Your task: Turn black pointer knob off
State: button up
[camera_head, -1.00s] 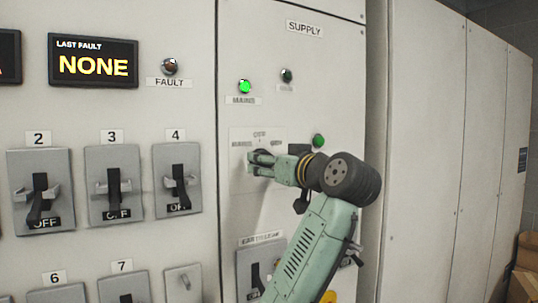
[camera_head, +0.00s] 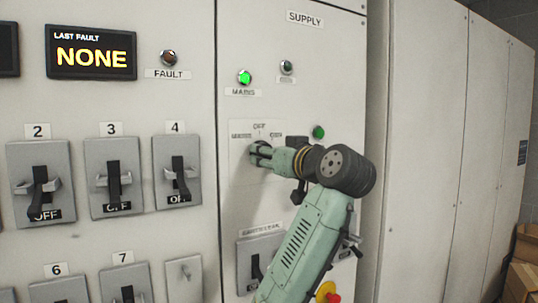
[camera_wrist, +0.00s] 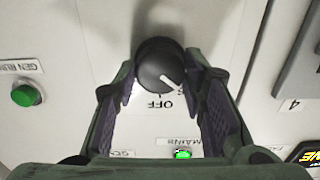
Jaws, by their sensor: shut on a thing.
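The black pointer knob (camera_wrist: 155,62) shows in the wrist view between my two fingers. The wrist view is upside down to the panel. The knob's white line points down and to the right, between the OFF label (camera_wrist: 158,104) and the label on the right, partly hidden by a finger. My gripper (camera_head: 258,153) is shut on the knob, one finger on each side. In the head view my fingers hide most of the knob; the label OFF stands above it, with a label on either side.
The MAINS lamp (camera_head: 244,77) glows green, and a dark lamp (camera_head: 286,67) is to its right. A green button (camera_head: 318,132) sits close above my wrist. Switch handles (camera_head: 177,172) stand out on the left. A red button (camera_head: 333,297) is below my arm.

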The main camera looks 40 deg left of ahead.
jog(key=shift+c, duration=1)
jog(key=m+b, duration=0.1)
jog(key=m, duration=0.8)
jog(key=shift+m+b, duration=0.35)
jog(key=shift+m, duration=0.05)
jog(key=o, duration=1.2)
